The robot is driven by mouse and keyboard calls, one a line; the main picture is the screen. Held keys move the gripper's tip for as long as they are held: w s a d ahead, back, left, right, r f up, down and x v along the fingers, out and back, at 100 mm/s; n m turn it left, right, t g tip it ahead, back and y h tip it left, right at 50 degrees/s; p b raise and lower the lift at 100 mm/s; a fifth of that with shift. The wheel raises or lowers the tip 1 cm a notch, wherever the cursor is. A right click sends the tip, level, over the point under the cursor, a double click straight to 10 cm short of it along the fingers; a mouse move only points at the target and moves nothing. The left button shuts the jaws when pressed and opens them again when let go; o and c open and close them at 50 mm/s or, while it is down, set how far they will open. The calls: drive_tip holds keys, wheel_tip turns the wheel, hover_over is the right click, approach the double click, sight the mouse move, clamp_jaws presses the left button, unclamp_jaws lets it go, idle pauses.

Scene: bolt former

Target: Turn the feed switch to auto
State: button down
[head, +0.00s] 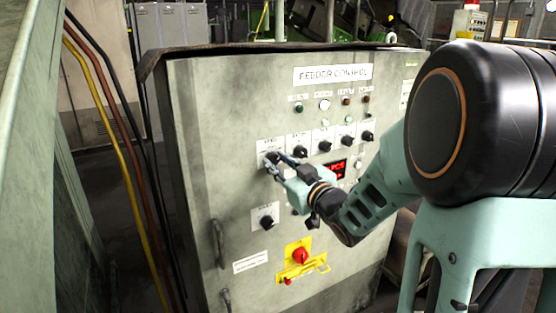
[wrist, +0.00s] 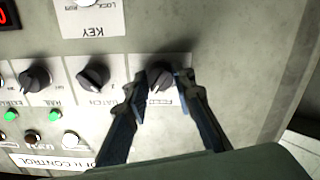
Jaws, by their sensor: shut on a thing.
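The feed switch, a black rotary knob on a white label plate, is the leftmost in the upper switch row of the grey feeder control panel (head: 215,120). Its label plate shows in the head view (head: 264,146), with the knob mostly hidden by the fingers. In the wrist view, which is upside down, the feed switch knob (wrist: 161,80) sits between my two fingers, its label partly covered. My gripper (head: 275,161) is shut on this knob, with a finger on each side; it also shows in the wrist view (wrist: 163,82). I cannot read which position the knob points to.
Several similar black knobs stand to the right, the nearest (head: 300,152) close by. A red display (head: 337,169) is beside my gripper. Below are another knob (head: 265,222) and a red emergency stop (head: 300,257). Cabinet handles (head: 217,243) stick out at lower left.

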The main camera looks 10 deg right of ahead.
drive_tip(key=shift+m+p, duration=0.4)
drive_tip(key=shift+m, duration=0.9)
drive_tip(key=c, duration=1.6)
unclamp_jaws()
drive_tip(key=v, duration=0.7)
drive_tip(key=shift+s, duration=0.2)
drive_tip(key=shift+d, duration=0.15)
